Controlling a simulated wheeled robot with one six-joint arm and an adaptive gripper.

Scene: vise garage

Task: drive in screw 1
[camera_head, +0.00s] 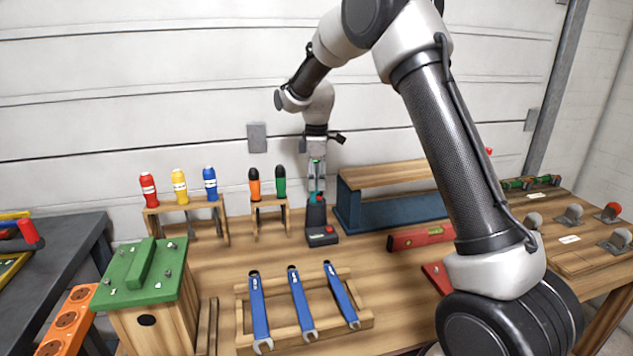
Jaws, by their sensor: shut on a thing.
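My gripper (317,178) points down at the back of the wooden bench. It is shut on the upper end of a dark upright tool (317,216), which looks like a power driver with a teal and red part at its top. The tool's black foot (322,238) with a red spot is at bench level; I cannot tell whether it is lifted. Several small screws stand on the green top (123,283) of a wooden box (153,326) at the front left. Which one is screw 1 cannot be told.
Red, yellow and blue-handled screwdrivers (180,188) and orange and green ones stand in racks left of my gripper. A blue and wood stand (395,209) and red level (420,237) are to the right. Blue wrenches (299,303) lie on a frame in front.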

